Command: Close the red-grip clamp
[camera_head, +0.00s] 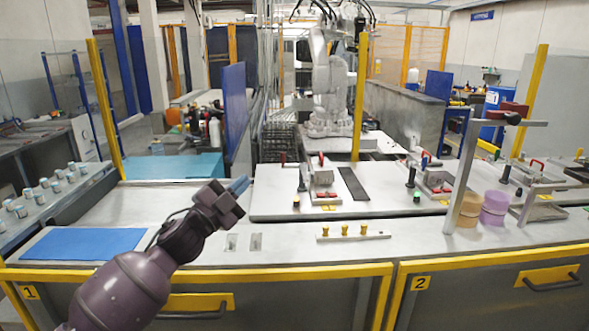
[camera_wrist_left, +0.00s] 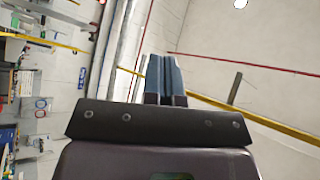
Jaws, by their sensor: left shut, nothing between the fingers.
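Several clamps with red grips stand on the light fixture plates. One red grip (camera_head: 321,159) rises upright above a metal block on the middle plate. I cannot tell which one the task means, nor clearly how far each is open. My left gripper (camera_head: 238,186) is in the air left of the middle plate, apart from every clamp. Its blue fingers (camera_wrist_left: 165,78) are together and empty. The right gripper is not in view.
A blue mat (camera_head: 82,244) lies on the bench at left. A rail with yellow pegs (camera_head: 353,234) sits at the front. A tall grey post (camera_head: 463,172) stands at right beside an orange container (camera_head: 469,210) and a purple container (camera_head: 495,207). The bench around my gripper is mostly clear.

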